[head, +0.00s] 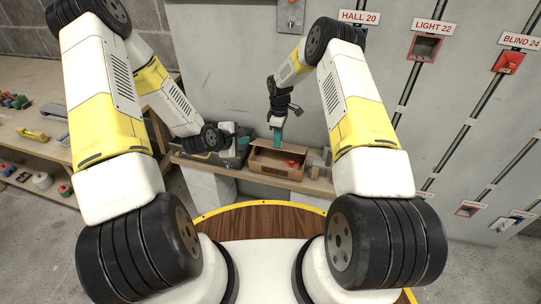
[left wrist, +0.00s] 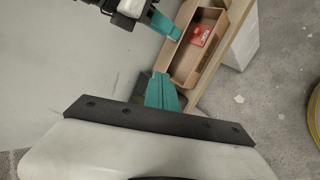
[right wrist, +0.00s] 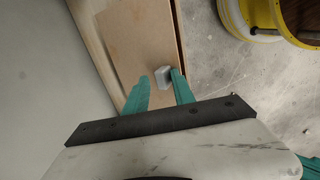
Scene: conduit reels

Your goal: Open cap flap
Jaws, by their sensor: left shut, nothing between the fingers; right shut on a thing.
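My right gripper (head: 279,136) points down over the open cardboard box (head: 262,171) on the ledge. In the right wrist view its teal fingers (right wrist: 162,86) are shut on a small pale grey block (right wrist: 163,76). My left gripper (left wrist: 162,90) is shut and empty, its teal fingers together; in the head view it is near the dark tray left of the box, its tips hard to make out. On the wall panel, a red cap (head: 508,62) sits under the BLIND 24 label, and a red-edged recess (head: 425,47) under LIGHT 22. Which has the cap flap is unclear.
A red item (left wrist: 202,34) shows in the box in the left wrist view. A dark tray (head: 237,160) stands on the ledge left of the box. A workbench (head: 40,125) with small parts is at far left. A grey switch box (head: 290,14) is above on the wall.

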